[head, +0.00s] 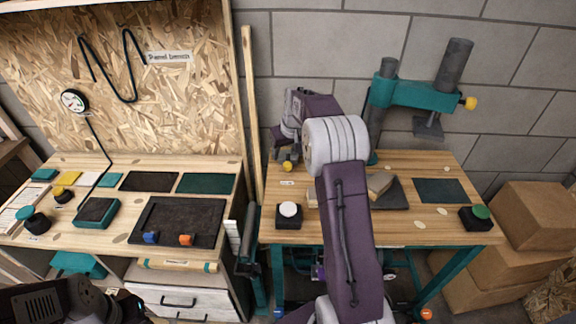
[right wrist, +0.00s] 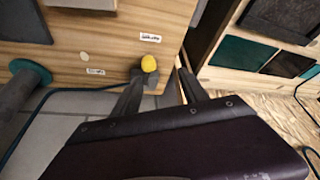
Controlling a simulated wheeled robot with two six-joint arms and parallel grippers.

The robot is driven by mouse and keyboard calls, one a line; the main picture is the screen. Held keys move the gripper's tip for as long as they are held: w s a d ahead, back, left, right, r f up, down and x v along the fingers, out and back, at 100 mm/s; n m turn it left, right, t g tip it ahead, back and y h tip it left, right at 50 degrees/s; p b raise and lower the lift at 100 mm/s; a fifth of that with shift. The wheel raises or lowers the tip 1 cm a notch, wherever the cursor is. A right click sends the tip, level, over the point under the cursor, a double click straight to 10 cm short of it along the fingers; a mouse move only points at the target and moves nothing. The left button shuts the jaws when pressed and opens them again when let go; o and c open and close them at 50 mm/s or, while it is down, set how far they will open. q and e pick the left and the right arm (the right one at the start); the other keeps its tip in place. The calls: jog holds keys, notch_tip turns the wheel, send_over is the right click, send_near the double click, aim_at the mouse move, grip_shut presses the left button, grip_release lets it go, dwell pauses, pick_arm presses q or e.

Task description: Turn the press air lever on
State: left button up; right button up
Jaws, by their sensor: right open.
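The air lever has a yellow knob (head: 288,166) and stands at the back left of the press table (head: 420,232). The yellow knob (right wrist: 149,64) also shows in the right wrist view, on a short dark grey part at the table's edge. Two small white labels lie near it; their words are too small to read. My right gripper (head: 280,143) is just above and behind the knob in the head view. In the right wrist view its fingers (right wrist: 160,88) are apart, with the knob near the left fingertip. Contact cannot be told.
The teal press (head: 420,93) stands at the table's back right, with another yellow knob. A wooden post (head: 252,110) rises left of the lever. Cardboard boxes (head: 540,225) stand right.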

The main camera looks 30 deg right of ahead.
aim_at(288, 164)
jog(key=d+x, duration=0.1)
jog(key=x, duration=0.6)
jog(key=d+x, duration=0.1)
jog(key=x, duration=0.2)
jog(key=shift+w+d+f, duration=0.1)
jog(key=shift+d+f, duration=0.05)
jog(key=shift+d, duration=0.15)
grip_shut()
jog(key=shift+d, duration=0.1)
dwell(0.9)
